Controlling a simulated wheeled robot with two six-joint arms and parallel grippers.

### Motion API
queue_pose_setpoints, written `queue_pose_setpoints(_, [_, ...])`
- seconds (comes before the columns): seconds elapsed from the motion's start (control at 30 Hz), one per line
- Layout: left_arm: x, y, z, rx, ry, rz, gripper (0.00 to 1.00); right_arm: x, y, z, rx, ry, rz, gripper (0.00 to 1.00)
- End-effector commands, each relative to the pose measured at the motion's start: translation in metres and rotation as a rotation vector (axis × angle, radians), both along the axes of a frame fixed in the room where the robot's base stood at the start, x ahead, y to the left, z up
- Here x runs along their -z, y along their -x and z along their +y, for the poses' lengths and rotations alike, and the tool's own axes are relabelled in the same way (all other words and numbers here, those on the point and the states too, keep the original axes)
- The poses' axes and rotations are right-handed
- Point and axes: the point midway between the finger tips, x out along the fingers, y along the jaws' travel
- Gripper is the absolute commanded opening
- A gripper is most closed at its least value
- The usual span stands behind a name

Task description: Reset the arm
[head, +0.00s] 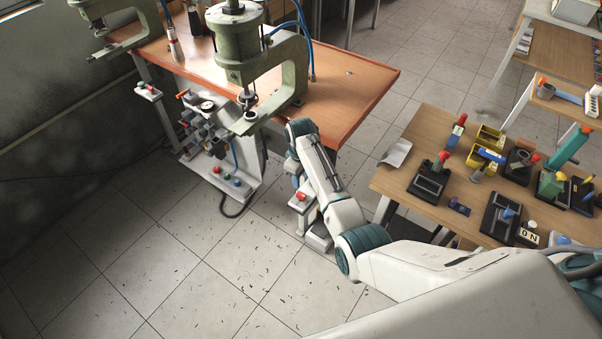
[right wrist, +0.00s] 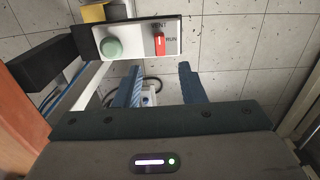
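My right arm reaches in from the lower right in the head view. Its gripper (head: 296,176) hangs beside the right end of the orange-topped press bench, close above a small control box (head: 301,201) with a red part on it. In the right wrist view the gripper (right wrist: 161,78) is open, its two blue fingers apart with nothing between them. The fingers look apart from the selector. My left gripper is not in view.
A green press (head: 237,45) stands on the orange bench (head: 345,85), with another at its left. Pneumatic valves and a gauge (head: 207,106) sit below. A wooden table (head: 400,180) with several fixtures is at the right.

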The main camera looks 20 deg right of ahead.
Motion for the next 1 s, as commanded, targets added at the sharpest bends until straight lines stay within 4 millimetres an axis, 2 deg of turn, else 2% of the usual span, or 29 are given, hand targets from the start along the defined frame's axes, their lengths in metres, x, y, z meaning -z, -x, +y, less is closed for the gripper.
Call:
queue_pose_setpoints(0.1, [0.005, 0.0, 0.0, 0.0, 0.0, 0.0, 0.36, -0.013, -0.001, 0.0, 0.0, 0.0, -0.001, 0.36])
queue_pose_setpoints(0.23, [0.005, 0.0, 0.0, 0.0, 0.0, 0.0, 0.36, -0.02, 0.0, 0.0, 0.0, 0.0, 0.0, 0.36])
queue_pose_setpoints(0.77, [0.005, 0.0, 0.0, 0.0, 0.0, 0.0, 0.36, -0.021, 0.0, 0.0, 0.002, 0.0, 0.0, 0.36])
queue_pose_setpoints(0.87, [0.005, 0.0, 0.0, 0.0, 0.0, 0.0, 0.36, -0.015, 0.009, -0.004, 0.02, 0.001, -0.005, 0.36])
queue_pose_setpoints(0.97, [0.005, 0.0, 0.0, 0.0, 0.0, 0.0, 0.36, -0.003, 0.032, -0.015, 0.069, 0.007, -0.022, 0.36])
queue_pose_setpoints(1.0, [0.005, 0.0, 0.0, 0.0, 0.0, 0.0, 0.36, 0.002, 0.045, -0.021, 0.096, 0.008, -0.034, 0.36])
